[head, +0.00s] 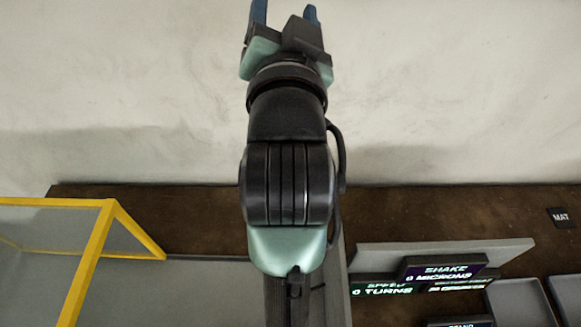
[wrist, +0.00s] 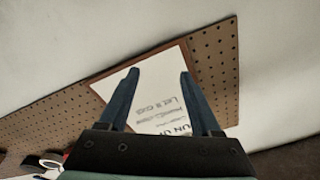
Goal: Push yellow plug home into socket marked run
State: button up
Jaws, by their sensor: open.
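My gripper (head: 285,14) is raised high in the head view, its blue fingers spread near the top edge with nothing between them. In the wrist view my gripper (wrist: 161,80) is also open and empty, and it points at a pegboard with a printed sheet. I cannot make out the yellow plug or the socket marked run in either view.
A yellow-framed clear enclosure (head: 92,255) stands at the lower left. Small displays reading SHAKE (head: 445,272) and TURNS (head: 388,289) are at the lower right, near grey trays (head: 520,303). A MAT label (head: 562,217) is at the far right. The pegboard (wrist: 222,70) carries a white sheet (wrist: 160,95).

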notch_tip(320, 180, down, 23)
jog(key=s+m+g+p, duration=0.3)
jog(key=m+g+p, duration=0.3)
jog(key=g+p, duration=0.3)
jog(key=s+f+m+g+p, duration=0.2)
jog(key=s+f+g, duration=0.1)
jog(key=s+f, duration=0.2)
jog(key=s+f+m+g+p, duration=0.2)
jog(key=s+f, duration=0.3)
jog(key=s, duration=0.4)
jog(key=s+f+m+g+p, duration=0.2)
jog(key=s+f+g, duration=0.3)
jog(key=s, duration=0.2)
jog(key=shift+d+f+m, duration=0.3)
jog(key=shift+w+f, duration=0.1)
notch_tip(320, 180, down, 9)
jog(key=b, duration=0.7)
jog(key=shift+b, duration=0.35)
jog(key=shift+p, duration=0.5)
